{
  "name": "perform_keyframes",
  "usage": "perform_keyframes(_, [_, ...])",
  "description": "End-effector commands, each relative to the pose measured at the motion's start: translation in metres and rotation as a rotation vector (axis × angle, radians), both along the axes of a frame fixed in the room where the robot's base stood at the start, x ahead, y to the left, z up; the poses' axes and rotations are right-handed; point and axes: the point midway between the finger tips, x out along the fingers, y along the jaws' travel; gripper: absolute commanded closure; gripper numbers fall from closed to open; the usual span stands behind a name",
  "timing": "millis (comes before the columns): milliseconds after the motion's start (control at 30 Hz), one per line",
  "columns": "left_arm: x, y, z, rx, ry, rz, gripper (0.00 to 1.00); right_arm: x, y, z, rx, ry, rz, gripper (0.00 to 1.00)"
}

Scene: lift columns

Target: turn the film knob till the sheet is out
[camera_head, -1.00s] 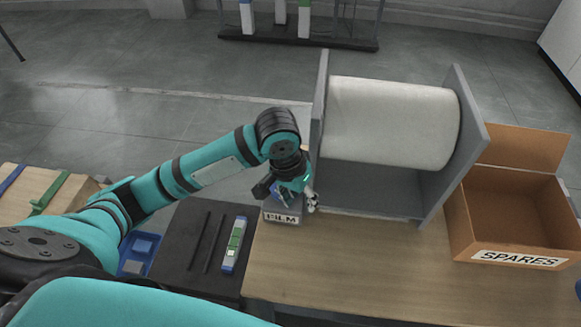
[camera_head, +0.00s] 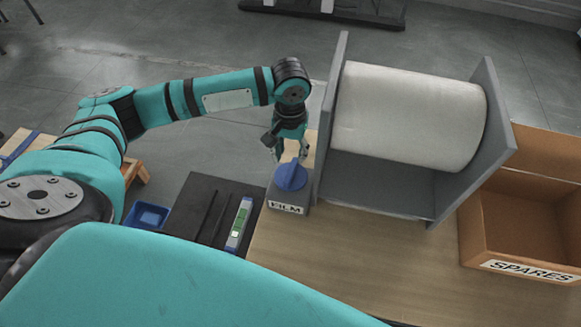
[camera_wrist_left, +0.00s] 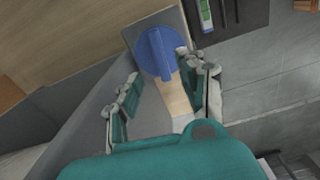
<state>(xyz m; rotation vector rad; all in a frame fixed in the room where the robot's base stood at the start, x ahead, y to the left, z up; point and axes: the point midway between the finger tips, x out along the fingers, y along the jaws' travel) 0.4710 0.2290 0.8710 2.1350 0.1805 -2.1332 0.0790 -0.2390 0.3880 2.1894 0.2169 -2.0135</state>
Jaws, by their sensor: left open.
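The film knob (camera_head: 291,176) is a blue round dial with a raised grip bar. It sits on a grey block labelled FILM (camera_head: 287,208) at the left of the roll stand. My left gripper (camera_head: 291,153) is open just behind the knob, apart from it in the head view. In the left wrist view the knob (camera_wrist_left: 156,54) lies ahead of the two spread fingers (camera_wrist_left: 160,95), with nothing between them. A white film roll (camera_head: 405,115) hangs between grey side plates (camera_head: 484,130). I see no sheet hanging out of it. My right gripper is not in view.
An open cardboard box labelled SPARES (camera_head: 520,225) stands right of the stand. A dark mat (camera_head: 205,205) with a green and white device (camera_head: 239,223) lies left of the knob, near a blue tray (camera_head: 147,215). The wooden table front (camera_head: 350,255) is clear.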

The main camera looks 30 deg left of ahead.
Motion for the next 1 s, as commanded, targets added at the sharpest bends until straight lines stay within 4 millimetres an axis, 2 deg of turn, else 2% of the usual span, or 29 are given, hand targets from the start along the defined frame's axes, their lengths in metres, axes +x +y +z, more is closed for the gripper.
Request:
perform_keyframes(100, [-0.001, 0.0, -0.027, 0.0, 0.003, -0.001, 0.6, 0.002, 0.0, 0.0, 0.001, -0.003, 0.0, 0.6])
perform_keyframes(333, [0.0, -0.001, -0.062, 0.0, 0.001, -0.002, 0.6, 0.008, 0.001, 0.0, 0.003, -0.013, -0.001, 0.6])
perform_keyframes(500, [0.0, 0.0, -0.073, -0.001, 0.0, -0.002, 0.6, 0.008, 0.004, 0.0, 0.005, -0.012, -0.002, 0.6])
perform_keyframes(767, [0.0, 0.0, -0.075, -0.001, -0.001, -0.002, 0.6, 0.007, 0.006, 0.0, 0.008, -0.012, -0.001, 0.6])
perform_keyframes(867, [0.0, 0.0, -0.075, -0.001, -0.001, -0.002, 0.69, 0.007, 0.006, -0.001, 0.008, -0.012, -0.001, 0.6])
perform_keyframes(1000, [0.0, 0.0, -0.074, -0.001, -0.001, -0.002, 0.87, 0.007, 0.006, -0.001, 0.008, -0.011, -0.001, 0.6])
